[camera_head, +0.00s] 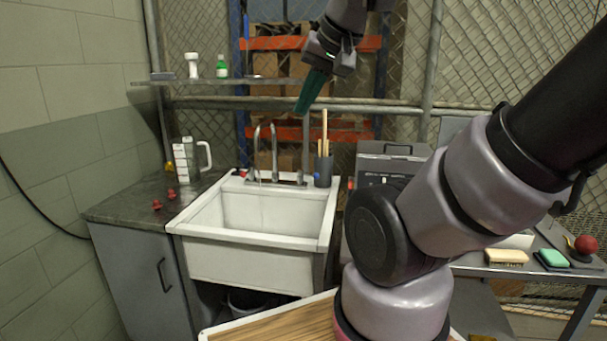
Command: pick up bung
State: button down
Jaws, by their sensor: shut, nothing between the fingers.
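Two small red pieces lie on the dark counter left of the sink: one nearer the front edge (157,204) and one just behind it (171,194). They look like bungs, but they are too small to tell for sure. My gripper (304,106) is high above the back of the sink, with its green fingers shut and pointing down. It is empty and well apart from the red pieces, which are to its lower left.
A white sink (255,262) with a tap (274,150) stands right of the counter (125,213). A measuring jug (187,160) and a dark cup with sticks (323,172) stand behind. A shelf (225,80) hangs above. A red ball (586,244) and sponges (506,256) are at right.

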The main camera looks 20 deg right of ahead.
aim_at(157, 206)
jog(key=i+j, duration=0.65)
jog(key=j, duration=0.15)
jog(key=i+j, duration=0.65)
jog(key=j, duration=0.15)
